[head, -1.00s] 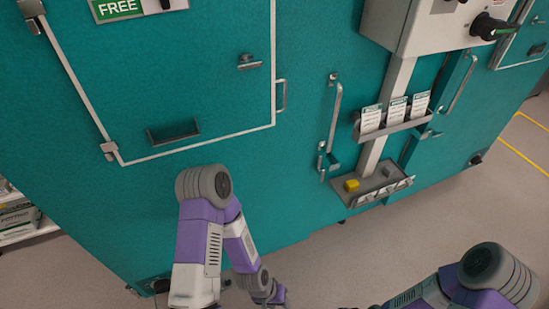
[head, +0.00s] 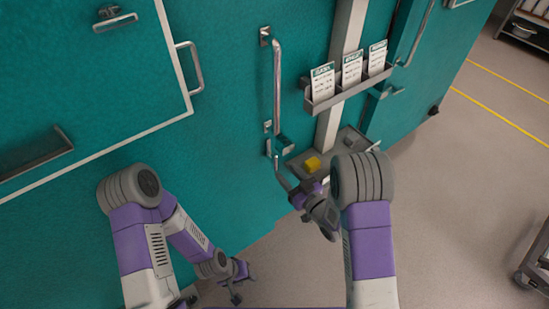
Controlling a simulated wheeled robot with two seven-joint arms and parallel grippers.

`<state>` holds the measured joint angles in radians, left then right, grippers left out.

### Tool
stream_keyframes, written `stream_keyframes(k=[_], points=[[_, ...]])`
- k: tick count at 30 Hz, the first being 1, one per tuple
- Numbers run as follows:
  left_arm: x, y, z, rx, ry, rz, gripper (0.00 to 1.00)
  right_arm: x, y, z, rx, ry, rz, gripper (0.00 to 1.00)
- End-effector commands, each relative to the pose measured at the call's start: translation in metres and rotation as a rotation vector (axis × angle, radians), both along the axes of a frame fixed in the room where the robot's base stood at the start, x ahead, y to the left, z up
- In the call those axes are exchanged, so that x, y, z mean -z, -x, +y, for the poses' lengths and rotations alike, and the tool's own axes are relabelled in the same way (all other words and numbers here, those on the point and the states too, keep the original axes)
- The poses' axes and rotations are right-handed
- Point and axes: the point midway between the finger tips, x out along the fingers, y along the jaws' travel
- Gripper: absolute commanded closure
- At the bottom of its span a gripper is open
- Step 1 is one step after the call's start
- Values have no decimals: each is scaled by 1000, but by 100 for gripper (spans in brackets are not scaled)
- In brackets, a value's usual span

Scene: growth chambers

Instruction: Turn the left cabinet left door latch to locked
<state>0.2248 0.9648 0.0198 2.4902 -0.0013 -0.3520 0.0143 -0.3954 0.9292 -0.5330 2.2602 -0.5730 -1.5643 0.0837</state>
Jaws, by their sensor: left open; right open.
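The left cabinet (head: 220,190) is a teal wall with a long vertical metal door handle (head: 277,85). A small metal latch (head: 268,146) sits just below and left of the handle's lower end; its exact lever angle is too small to tell. My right gripper (head: 284,176) is open just below the latch, its fingers pointing up toward it; I cannot tell whether they touch. My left gripper (head: 237,286) is open and empty, low near the cabinet's bottom edge, well away from the latch.
A white-trimmed panel with a loop handle (head: 196,68) and a knob latch (head: 115,18) is at left. A cart (head: 538,262) is far right; the floor between is clear.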

Motion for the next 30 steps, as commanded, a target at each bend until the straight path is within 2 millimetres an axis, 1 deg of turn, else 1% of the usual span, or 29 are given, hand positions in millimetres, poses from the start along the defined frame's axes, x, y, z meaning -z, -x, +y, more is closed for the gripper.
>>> stream_keyframes(k=[4,10,15,19,26,30], points=[[2,0,0,0,0,1,57,-3,-13,12,-11,-3,-14,53],[6,0,0,0,0,0,57,-2,-39,31,-9,-2,-12,53],[9,0,0,0,0,0,57,-2,-54,41,-7,-1,-10,53],[9,0,0,0,0,0,57,-2,-59,44,-5,-2,-8,53],[9,0,0,0,0,0,57,-2,-59,44,-4,-3,-7,53],[9,0,0,0,0,0,57,-2,-59,44,-4,-3,-8,74]])
